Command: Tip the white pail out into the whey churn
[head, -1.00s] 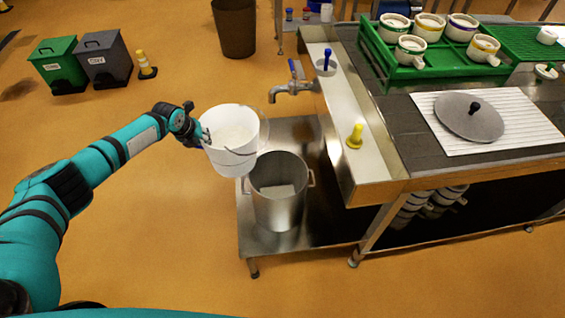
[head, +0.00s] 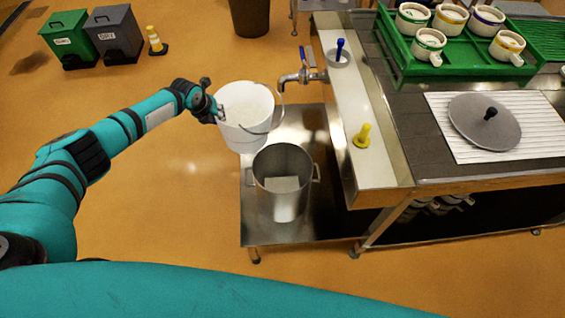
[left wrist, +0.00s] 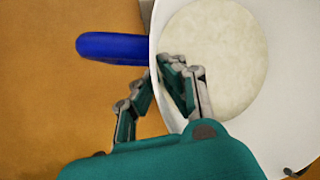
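The white pail (head: 240,130) hangs in the air, its open top showing pale contents. My left gripper (head: 217,113) is shut on its near-left rim. In the left wrist view, the fingers (left wrist: 168,82) straddle the pail's white wall (left wrist: 276,120), and the pale contents (left wrist: 212,55) fill the round inside. The pail looks about upright, with its wire handle looped to the right. The whey churn (head: 284,205) is a steel pot with side handles, standing open on the low shelf. The pail is above and beyond its far-left side. My right gripper is out of view.
A tap (head: 300,77) juts from the bench close to the pail's right. A low steel shelf (head: 258,228) carries the churn. Open floor lies left, with two bins (head: 118,40) farther back.

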